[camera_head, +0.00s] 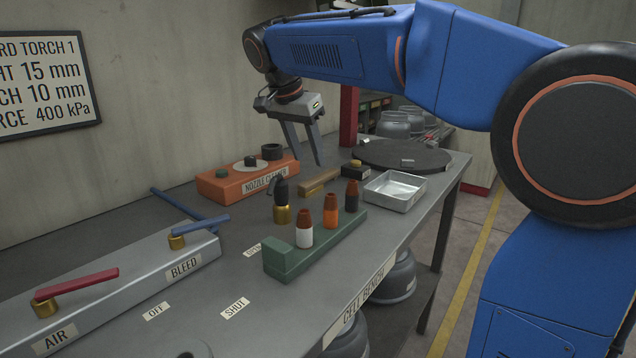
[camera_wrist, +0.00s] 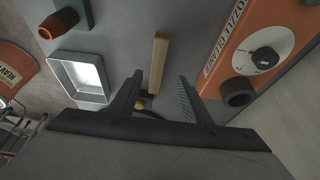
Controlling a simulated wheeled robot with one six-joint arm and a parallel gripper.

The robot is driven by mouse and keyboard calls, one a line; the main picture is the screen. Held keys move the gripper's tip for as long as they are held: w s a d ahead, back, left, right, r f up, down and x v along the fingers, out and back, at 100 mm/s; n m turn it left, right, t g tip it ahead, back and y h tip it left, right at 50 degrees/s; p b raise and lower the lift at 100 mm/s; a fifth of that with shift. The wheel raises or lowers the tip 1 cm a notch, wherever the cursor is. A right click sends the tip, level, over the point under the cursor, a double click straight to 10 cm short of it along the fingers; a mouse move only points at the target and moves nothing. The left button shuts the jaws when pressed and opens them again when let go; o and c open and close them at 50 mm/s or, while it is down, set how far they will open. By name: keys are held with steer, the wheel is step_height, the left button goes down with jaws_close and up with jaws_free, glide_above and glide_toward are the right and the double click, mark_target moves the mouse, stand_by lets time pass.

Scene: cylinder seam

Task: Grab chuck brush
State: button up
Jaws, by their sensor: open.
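The chuck brush (camera_head: 322,180) has a light wooden handle and a brass-coloured part below it. It lies on the bench between the orange nozzle cleaner and the green block. In the wrist view its wooden handle (camera_wrist: 160,52) runs up the picture, just ahead of the gap between the fingers. My gripper (camera_head: 308,170) is open and empty, pointing down above the bench behind the brush. In the wrist view the fingers (camera_wrist: 160,82) are spread with the near end of the brush between them in the picture. I cannot tell the exact height above it.
The nozzle cleaner (camera_head: 246,180) stands left of the brush. A metal tray (camera_head: 394,190) and a small dark box with a yellow knob (camera_head: 355,169) are to the right. A green block (camera_head: 318,244) holds several coloured nozzles in front. A dark round plate (camera_head: 402,154) lies behind.

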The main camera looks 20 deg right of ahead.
mark_target(317, 177)
steer(key=x, duration=0.6)
steer(key=shift+s+d, duration=0.2)
steer(key=shift+s, duration=0.05)
steer(key=shift+w+d+f, duration=0.2)
steer(key=shift+f, duration=0.4)
steer(key=shift+f, duration=0.2)
jaws_close()
